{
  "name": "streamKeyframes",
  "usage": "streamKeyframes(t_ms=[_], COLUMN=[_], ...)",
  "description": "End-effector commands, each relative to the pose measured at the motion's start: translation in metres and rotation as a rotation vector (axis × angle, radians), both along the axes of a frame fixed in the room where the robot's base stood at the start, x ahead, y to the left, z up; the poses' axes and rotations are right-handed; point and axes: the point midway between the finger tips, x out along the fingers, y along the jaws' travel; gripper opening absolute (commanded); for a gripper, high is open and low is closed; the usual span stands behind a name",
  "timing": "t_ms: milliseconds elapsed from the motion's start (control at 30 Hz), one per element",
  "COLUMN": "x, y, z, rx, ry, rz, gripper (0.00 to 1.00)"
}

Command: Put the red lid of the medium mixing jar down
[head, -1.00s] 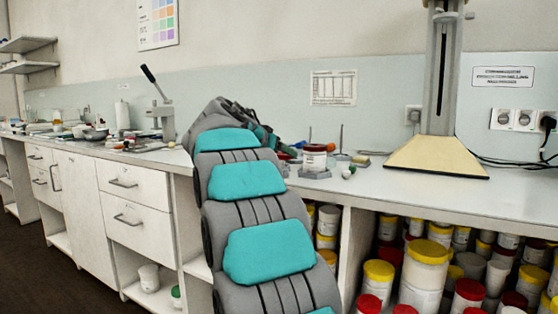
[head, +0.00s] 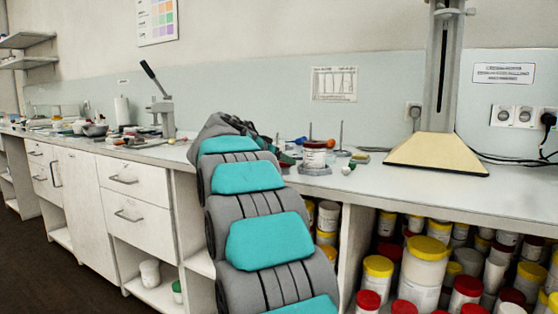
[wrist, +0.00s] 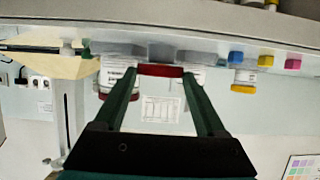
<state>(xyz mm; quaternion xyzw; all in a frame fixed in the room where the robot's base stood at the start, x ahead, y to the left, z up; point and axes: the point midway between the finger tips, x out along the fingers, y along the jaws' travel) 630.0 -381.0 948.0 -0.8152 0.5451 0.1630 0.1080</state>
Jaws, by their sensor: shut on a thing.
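The red lid (wrist: 160,70) shows edge-on between the fingertips of my gripper (wrist: 160,72) in the wrist view, which is upside down. My gripper is shut on it, close to the bench top. Another white jar (wrist: 116,76) with a red top stands left of the lid. In the head view my arm hides most of the gripper, and a white jar with a red top (head: 315,157) stands right of it.
The bench (head: 430,190) has clear room to the right, before the cream stand base (head: 437,155). A yellow-topped jar (wrist: 243,80) and small coloured blocks (wrist: 265,60) are on the right in the wrist view. Shelves below hold several lidded tubs (head: 425,265).

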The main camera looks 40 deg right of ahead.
Motion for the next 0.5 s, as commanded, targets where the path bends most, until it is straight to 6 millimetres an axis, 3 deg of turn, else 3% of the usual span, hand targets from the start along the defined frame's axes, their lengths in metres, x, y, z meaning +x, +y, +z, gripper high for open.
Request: streamKeyframes(t_ms=[500], x=[0.0001], y=[0.0], z=[-0.0063], rx=[0.0], ry=[-0.002], rz=[0.0], gripper=[0.22])
